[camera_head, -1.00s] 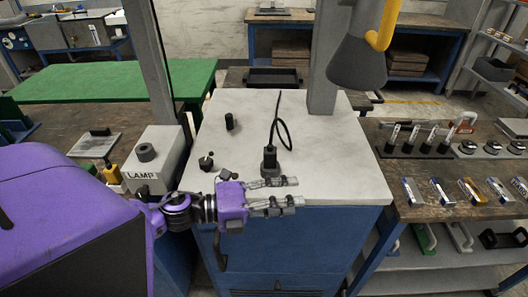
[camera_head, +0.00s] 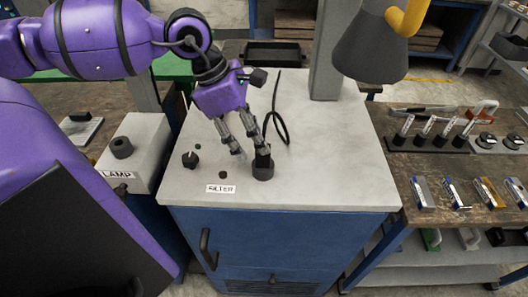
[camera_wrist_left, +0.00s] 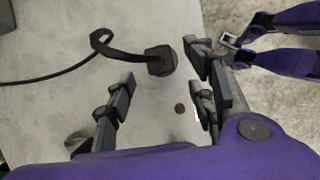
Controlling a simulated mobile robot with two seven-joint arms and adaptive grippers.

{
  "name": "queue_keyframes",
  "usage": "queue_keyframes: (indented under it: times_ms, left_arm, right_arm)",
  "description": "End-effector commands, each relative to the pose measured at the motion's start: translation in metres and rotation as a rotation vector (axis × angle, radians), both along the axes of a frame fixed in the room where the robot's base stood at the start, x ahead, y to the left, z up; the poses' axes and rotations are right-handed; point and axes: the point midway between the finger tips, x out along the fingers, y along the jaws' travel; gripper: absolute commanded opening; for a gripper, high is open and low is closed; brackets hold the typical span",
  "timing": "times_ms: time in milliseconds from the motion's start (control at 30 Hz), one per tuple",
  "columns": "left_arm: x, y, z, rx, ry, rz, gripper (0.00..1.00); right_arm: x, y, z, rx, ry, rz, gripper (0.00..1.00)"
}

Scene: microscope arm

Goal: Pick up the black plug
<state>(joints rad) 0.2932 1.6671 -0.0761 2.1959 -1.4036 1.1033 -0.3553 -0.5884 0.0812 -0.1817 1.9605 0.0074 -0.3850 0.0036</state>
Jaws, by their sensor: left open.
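The black plug (camera_head: 263,162) stands upright on the light grey top of the blue cabinet, its lower part in a black round base. A black cable rises from it and loops behind. My left gripper (camera_head: 248,149) comes from the back left and points down towards the viewer, fingers spread. One finger is at or just beside the plug's upper part; I cannot tell if they touch. In the left wrist view, the plug (camera_wrist_left: 160,60) shows between and slightly beyond the open fingertips (camera_wrist_left: 160,64).
A black knob (camera_head: 190,160) and a FILTER label (camera_head: 221,189) are on the cabinet top left of the plug. A LAMP box (camera_head: 135,155) stands further left. A grey post (camera_head: 328,60) rises at the back. The right part of the top is clear.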

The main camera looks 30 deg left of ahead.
Motion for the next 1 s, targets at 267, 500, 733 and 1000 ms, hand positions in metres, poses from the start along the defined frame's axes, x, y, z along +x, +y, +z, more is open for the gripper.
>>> queue_keyframes:
  times_ms: [267,500,733,1000]
  left_arm:
    - [0.009,-0.012,-0.039,-0.005,0.005,-0.001,0.50]
    - [0.013,-0.018,-0.058,-0.004,0.002,0.001,0.50]
    - [0.014,-0.018,-0.057,-0.002,0.001,0.001,0.46]
    - [0.013,-0.018,-0.057,-0.002,0.002,0.001,0.11]
  right_arm:
    - [-0.009,-0.014,-0.012,-0.025,0.016,0.002,0.40]
    - [-0.009,-0.013,-0.013,-0.023,0.011,-0.005,0.40]
    - [-0.007,-0.008,-0.012,-0.011,0.009,-0.013,0.40]
    - [-0.008,-0.005,-0.013,-0.008,0.012,-0.011,0.40]
